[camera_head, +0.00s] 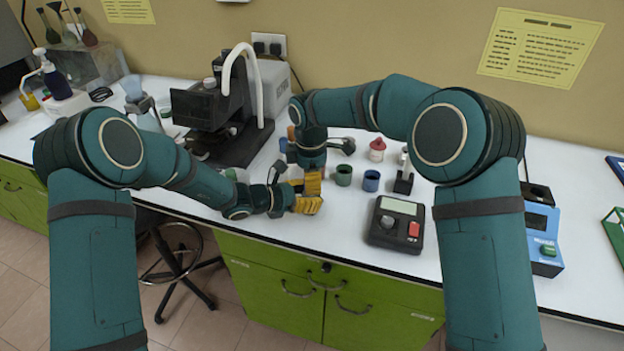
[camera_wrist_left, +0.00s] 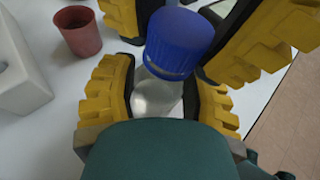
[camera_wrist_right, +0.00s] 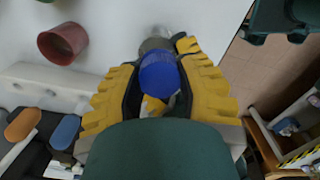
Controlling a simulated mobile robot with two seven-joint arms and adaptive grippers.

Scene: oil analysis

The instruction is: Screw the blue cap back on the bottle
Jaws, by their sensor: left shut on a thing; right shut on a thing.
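The blue cap (camera_wrist_left: 178,42) is at the mouth of the clear bottle (camera_wrist_left: 155,97) in the left wrist view. I cannot tell whether it is seated or threaded. My left gripper (camera_wrist_left: 160,100) is shut around the bottle's body. My right gripper (camera_wrist_right: 158,80) is shut on the blue cap, which also shows between its fingers in the right wrist view (camera_wrist_right: 158,72). In the head view my left gripper (camera_head: 305,204) and right gripper (camera_head: 311,182) meet near the bench's front edge. There the bottle and cap are hidden by my grippers.
A green cup (camera_head: 343,175), a blue cup (camera_head: 371,181) and a red-topped bottle (camera_head: 377,149) stand to the right. A black instrument with a screen (camera_head: 396,222) sits near the front edge. A black machine (camera_head: 212,105) stands behind on the left. A red cup (camera_wrist_left: 78,32) is nearby.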

